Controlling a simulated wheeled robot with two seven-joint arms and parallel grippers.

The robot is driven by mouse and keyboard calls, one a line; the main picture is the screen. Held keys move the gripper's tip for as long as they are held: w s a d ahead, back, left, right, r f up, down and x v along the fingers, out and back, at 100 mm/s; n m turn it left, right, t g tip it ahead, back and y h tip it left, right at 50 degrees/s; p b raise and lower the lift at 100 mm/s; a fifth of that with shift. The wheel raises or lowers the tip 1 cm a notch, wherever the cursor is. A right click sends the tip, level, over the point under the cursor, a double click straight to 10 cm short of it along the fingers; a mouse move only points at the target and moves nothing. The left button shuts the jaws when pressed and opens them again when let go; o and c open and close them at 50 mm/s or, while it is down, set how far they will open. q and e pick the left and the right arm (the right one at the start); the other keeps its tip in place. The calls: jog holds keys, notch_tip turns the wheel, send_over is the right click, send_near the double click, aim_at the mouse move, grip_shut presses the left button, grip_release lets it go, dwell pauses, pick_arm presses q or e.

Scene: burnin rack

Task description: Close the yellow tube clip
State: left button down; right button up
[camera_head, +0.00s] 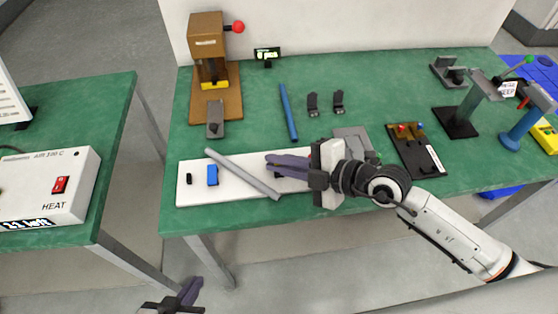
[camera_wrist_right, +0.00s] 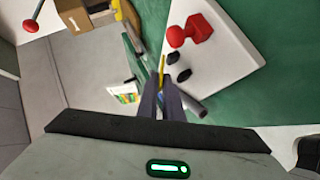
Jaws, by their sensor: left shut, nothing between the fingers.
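A narrow yellow piece, which looks like the tube clip (camera_wrist_right: 161,66), shows at the tips of my right gripper (camera_wrist_right: 161,84) in the right wrist view. The two fingers are close together around its line. I cannot tell whether they touch it. In the head view my right gripper (camera_head: 268,160) is over the white board (camera_head: 194,194), just right of the grey tube (camera_head: 240,172); the yellow clip is not visible there. The grey tube's end (camera_wrist_right: 196,108) shows beside the fingers in the wrist view. My left gripper (camera_head: 190,290) is shut and empty, low at the left, away from the table.
The board holds a blue block (camera_head: 212,174) and a small black piece (camera_head: 189,178); the wrist view shows a red part (camera_wrist_right: 190,32). A brown press (camera_head: 208,45) stands behind left. A blue rod (camera_head: 288,112) lies behind. Black fixtures (camera_head: 415,150) stand right.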

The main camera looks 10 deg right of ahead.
jog(key=o, duration=0.3)
dwell(0.4)
